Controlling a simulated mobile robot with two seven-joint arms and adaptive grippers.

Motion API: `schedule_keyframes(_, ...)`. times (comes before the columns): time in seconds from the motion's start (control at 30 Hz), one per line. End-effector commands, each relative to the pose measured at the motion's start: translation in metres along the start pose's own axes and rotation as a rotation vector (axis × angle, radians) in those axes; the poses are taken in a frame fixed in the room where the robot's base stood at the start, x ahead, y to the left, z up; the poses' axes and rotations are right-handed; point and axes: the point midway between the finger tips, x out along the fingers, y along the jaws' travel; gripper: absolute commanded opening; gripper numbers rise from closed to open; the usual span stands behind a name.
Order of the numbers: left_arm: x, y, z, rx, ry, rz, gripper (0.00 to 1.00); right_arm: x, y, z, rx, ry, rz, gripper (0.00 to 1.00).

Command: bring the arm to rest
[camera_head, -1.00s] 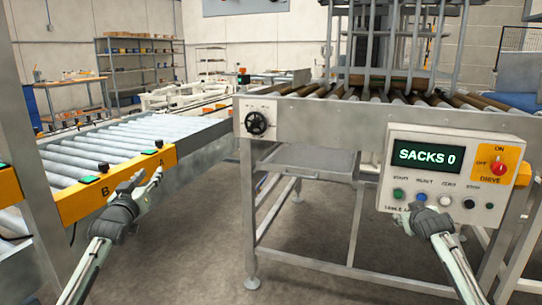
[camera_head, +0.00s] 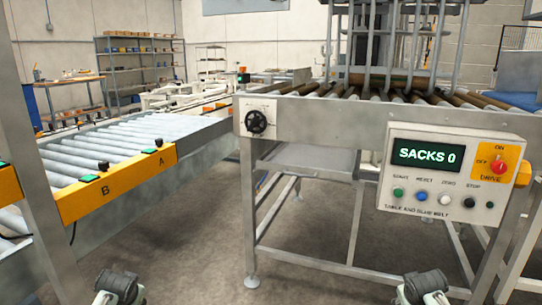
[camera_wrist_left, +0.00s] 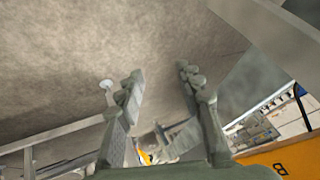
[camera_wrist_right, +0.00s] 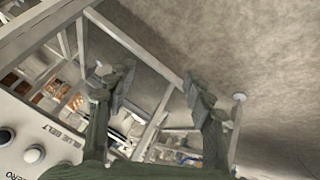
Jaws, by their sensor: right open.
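My left arm (camera_head: 118,287) shows only as a short dark piece at the bottom left edge of the head view. My right arm (camera_head: 424,286) shows the same way at the bottom right. The fingers cannot be made out in that view. In the left wrist view, my left gripper (camera_wrist_left: 160,82) has its two fingers apart with nothing between them. In the right wrist view, my right gripper (camera_wrist_right: 158,84) is also open and empty. Both grippers are clear of the conveyors and the control box (camera_head: 440,178).
A roller conveyor (camera_head: 118,171) with a yellow rail marked A and B stands left. A metal roller table (camera_head: 395,117) stands right, its control box reading SACKS 0.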

Motion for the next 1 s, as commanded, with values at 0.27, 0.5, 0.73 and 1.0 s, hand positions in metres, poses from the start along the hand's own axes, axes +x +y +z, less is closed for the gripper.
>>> schedule_keyframes(0.27,-0.022,0.086,0.172,0.045,-0.125,0.12,0.36,-0.022,-0.086,0.172,-0.046,-0.126,-0.12,0.53)
schedule_keyframes(0.5,-0.075,0.125,0.287,0.049,-0.221,0.197,0.36,-0.075,-0.125,0.287,-0.05,-0.222,-0.197,0.53)
schedule_keyframes(0.73,-0.094,0.133,0.316,0.046,-0.249,0.216,0.36,-0.094,-0.132,0.316,-0.047,-0.25,-0.215,0.53)
schedule_keyframes(1.0,-0.094,0.133,0.316,0.046,-0.25,0.216,0.36,-0.094,-0.132,0.316,-0.047,-0.25,-0.215,0.53)
